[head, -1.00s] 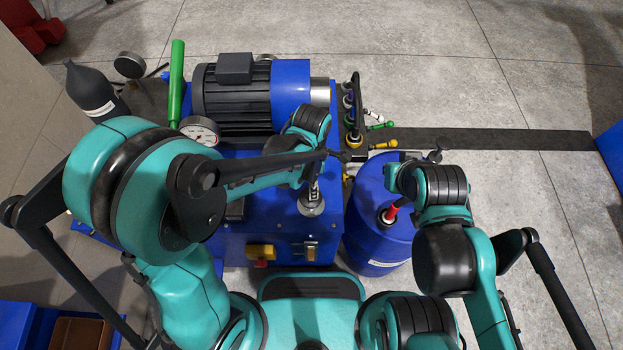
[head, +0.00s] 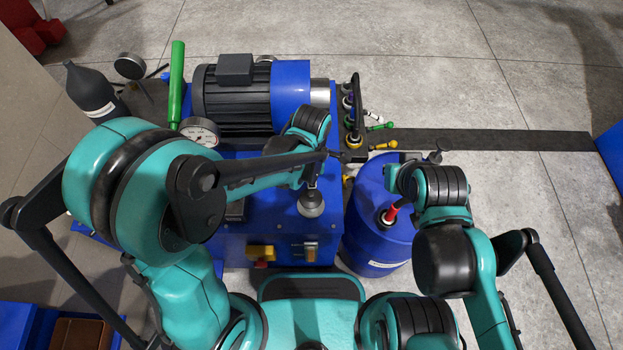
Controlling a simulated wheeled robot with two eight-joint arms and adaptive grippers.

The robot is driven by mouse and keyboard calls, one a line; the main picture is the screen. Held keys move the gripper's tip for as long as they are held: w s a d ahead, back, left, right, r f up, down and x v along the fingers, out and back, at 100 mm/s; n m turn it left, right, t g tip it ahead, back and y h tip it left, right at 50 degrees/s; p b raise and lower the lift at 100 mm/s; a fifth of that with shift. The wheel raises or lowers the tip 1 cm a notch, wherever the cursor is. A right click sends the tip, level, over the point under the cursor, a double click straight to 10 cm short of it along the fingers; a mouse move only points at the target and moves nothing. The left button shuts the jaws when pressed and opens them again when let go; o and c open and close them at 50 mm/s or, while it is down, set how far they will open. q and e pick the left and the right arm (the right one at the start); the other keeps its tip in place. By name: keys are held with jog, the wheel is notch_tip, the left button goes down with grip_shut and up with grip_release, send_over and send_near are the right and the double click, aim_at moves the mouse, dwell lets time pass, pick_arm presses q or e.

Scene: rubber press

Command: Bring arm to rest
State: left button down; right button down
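My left arm comes in from the left and reaches over the blue press machine (head: 229,245). My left gripper (head: 347,156) is at the machine's right side, near the row of coloured-handled valves (head: 366,124). It is dark and small here, and its finger opening cannot be made out. My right arm is folded on the right. My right gripper (head: 428,157) is above the back right of the blue drum (head: 376,249), partly hidden by its own wrist. Its finger state is unclear. I see no object held in either gripper.
On the machine are a motor (head: 236,100), a pressure gauge (head: 200,131), a green lever (head: 176,85) and a grey knob (head: 311,204). A red-necked fitting (head: 392,212) stands on the drum. A black bottle (head: 92,92) is at left. The floor (head: 520,190) at right is clear.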

aim_at(311, 194)
pick_arm(q)
jog(key=shift+f, duration=0.2)
dwell(0.6)
jog(key=shift+f+b, duration=2.4)
jog(key=shift+f, duration=0.1)
jog(key=shift+r, duration=0.2)
jog(key=shift+r+p, duration=2.8)
jog(key=shift+r, duration=0.6)
